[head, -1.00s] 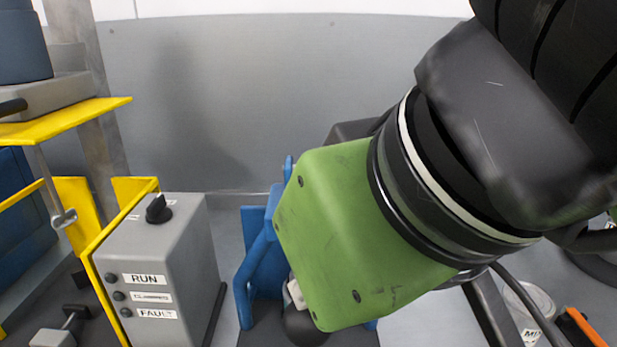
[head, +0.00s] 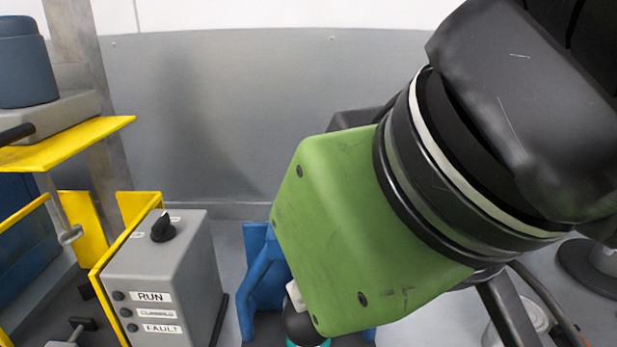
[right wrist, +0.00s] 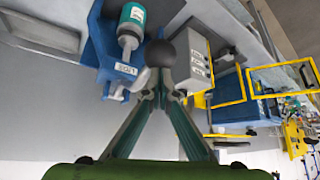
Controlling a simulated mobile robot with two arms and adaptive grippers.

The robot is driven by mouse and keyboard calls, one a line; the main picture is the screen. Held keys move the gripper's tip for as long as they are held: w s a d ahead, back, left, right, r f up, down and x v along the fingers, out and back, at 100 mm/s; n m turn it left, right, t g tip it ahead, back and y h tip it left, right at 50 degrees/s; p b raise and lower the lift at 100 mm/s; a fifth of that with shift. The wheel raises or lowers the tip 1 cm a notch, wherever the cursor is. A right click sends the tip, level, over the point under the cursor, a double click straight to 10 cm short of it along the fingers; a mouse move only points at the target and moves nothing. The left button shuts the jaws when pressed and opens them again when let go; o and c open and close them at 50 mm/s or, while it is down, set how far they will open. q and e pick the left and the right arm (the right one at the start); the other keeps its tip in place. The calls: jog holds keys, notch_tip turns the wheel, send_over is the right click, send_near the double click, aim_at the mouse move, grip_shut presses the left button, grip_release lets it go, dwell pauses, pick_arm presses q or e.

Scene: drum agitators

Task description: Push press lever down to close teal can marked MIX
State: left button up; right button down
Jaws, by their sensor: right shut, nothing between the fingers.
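The blue press (head: 262,275) stands at the bottom middle of the head view, largely hidden behind my right gripper's green body. Its lever's black ball knob (head: 300,325) shows below the green body and also in the right wrist view (right wrist: 159,52). The teal can (right wrist: 134,18) is seated in the blue press frame (right wrist: 104,45) in the right wrist view; its label is not readable there. My right gripper (right wrist: 158,88) is shut and empty, its fingertips right at the knob; whether they touch it I cannot tell. My left gripper is not in view.
A grey control box (head: 160,285) with RUN and FAULT labels and a black dial stands left of the press. Yellow guards (head: 70,143) and a dark blue drum (head: 25,62) are at the far left. A pale container (head: 520,320) is at lower right, partly hidden.

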jog(key=shift+r+p, duration=1.85)
jog(key=shift+r, duration=0.5)
jog(key=r+p, duration=0.3)
jog(key=r, duration=0.1)
jog(key=shift+w+p, duration=0.35)
jog(key=shift+p, duration=0.05)
jog(key=shift+r, duration=0.1)
notch_tip(320, 180, up, 10)
jog(key=w+p, duration=0.1)
jog(key=p, duration=0.8)
jog(key=shift+w+r, duration=0.25)
